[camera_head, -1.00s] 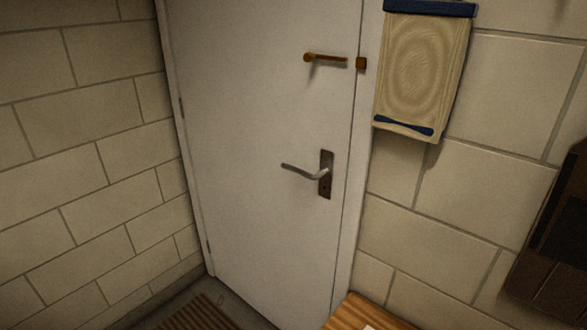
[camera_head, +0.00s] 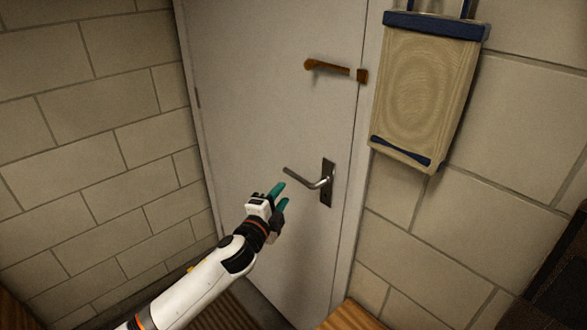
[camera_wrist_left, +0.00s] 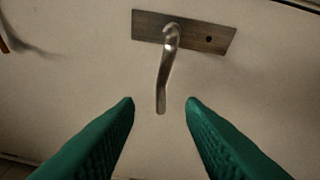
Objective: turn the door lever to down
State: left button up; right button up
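The silver door lever (camera_head: 308,180) sticks out to the left from its dark metal plate (camera_head: 328,183) on the white door (camera_head: 265,110). It looks close to level, with its free end slightly raised. My left gripper (camera_head: 282,194) is open, with green fingers, just below and left of the lever's free end. In the left wrist view the lever (camera_wrist_left: 163,75) points down between the two green fingertips (camera_wrist_left: 160,103), and its end lies near their gap. I see no contact with the fingers. My right gripper is not in view.
A brass latch (camera_head: 335,69) is on the door above the lever. A wooden surface (camera_head: 350,317) is at the bottom. The door around the lever is clear.

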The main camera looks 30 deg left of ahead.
pick_arm(q)
jog(key=p, duration=0.1)
send_near(298, 173)
jog(key=w+d+r, duration=0.2)
jog(key=w+r, duration=0.3)
jog(key=shift+s+d+f, duration=0.1)
jog(key=shift+s+f, duration=0.1)
jog(key=shift+f, duration=0.05)
grip_shut()
